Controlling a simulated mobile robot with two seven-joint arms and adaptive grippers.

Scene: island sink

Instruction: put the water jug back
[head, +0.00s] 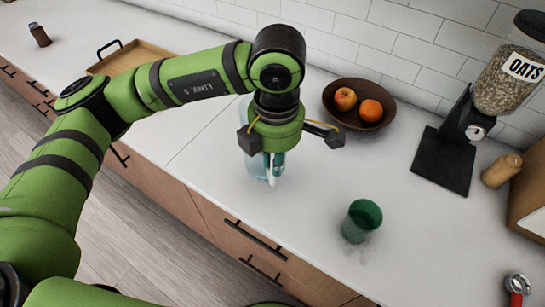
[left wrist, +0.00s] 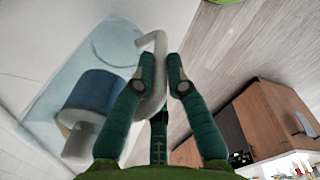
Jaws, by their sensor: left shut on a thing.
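The water jug (head: 255,168) is pale blue and see-through, with a white handle. In the head view it is at the middle of the white counter, largely hidden behind my left gripper (head: 273,172). In the left wrist view the jug (left wrist: 62,72) fills the left side, with a darker blue and white part inside it. My left gripper (left wrist: 163,75) is shut on the jug's handle (left wrist: 158,48), which passes between its teal fingers. I cannot tell whether the jug's base touches the counter. My right gripper is not in view.
A green cup (head: 361,221) stands right of the jug. A brown bowl (head: 359,105) with fruit is behind. An oats dispenser (head: 460,140) and a tan bottle (head: 501,171) are at right. A wooden tray (head: 132,57) and a small brown bottle (head: 40,35) are at left. Counter left of the jug is clear.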

